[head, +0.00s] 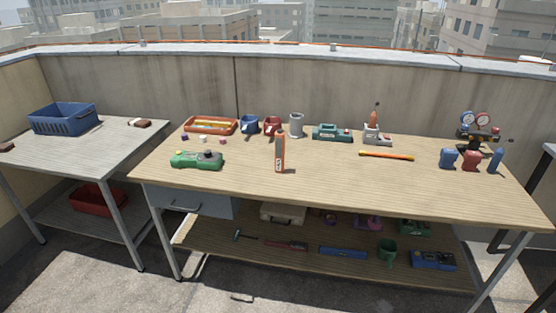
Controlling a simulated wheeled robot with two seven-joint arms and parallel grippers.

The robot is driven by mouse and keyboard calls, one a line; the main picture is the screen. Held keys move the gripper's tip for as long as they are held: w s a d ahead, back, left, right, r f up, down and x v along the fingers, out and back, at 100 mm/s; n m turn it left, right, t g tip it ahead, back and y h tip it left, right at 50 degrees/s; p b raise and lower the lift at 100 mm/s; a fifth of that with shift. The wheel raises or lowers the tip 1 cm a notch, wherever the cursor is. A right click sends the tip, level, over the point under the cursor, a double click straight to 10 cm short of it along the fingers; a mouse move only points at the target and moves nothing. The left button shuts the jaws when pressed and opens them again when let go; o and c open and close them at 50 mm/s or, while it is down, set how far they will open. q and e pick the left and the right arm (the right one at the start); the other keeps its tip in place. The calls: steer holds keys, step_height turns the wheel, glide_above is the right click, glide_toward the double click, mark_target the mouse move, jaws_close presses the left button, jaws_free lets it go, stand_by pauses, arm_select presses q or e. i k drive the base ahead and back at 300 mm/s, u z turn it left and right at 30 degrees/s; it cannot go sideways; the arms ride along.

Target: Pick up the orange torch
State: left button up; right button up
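A white and grey item with an orange-brown tip (376,130) stands farther back. Neither of my grippers shows in the head view, and nothing is seen touching these objects.
A green device (197,160), an orange tray (210,126), blue (249,124) and red (272,125) containers and a grey cylinder (296,125) stand around. Gauges (477,122) stand at right. The bench's front middle-right is clear. A blue crate (62,119) sits on the left table.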

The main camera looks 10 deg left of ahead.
mark_target(279, 138)
steer(key=z, duration=0.65)
steer(key=k, duration=0.2)
steer(key=u, duration=2)
steer(key=i, duration=1.85)
steer(key=z, duration=1)
